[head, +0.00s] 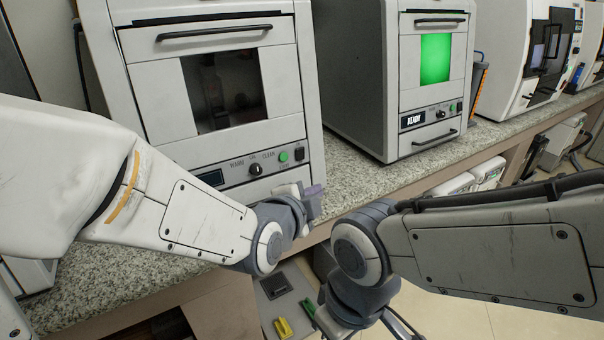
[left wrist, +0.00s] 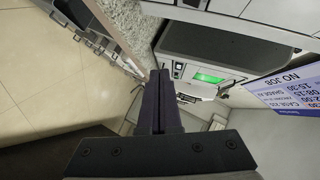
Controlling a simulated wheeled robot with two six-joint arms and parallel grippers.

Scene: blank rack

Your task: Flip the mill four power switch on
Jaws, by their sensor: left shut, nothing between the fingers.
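The near mill (head: 217,75) is a white cabinet with a dark window and a dark display (head: 212,178). Its lower panel has a knob (head: 255,169), a green button (head: 284,157) and a black rocker switch (head: 299,154) at the right. I cannot read a mill number or the switch's position. My left gripper (head: 314,196) is just below and right of that switch, apart from it as far as I can tell. Its dark fingers are shut and empty in the left wrist view (left wrist: 158,85). My right arm's wrist shows, but its fingers do not.
A second mill (head: 395,75), with a lit green window and a READY display (head: 412,119), stands to the right. More white machines (head: 510,60) stand beyond it. The speckled counter (head: 345,178) has free room between the mills. A NO JOB screen (left wrist: 285,88) shows in the left wrist view.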

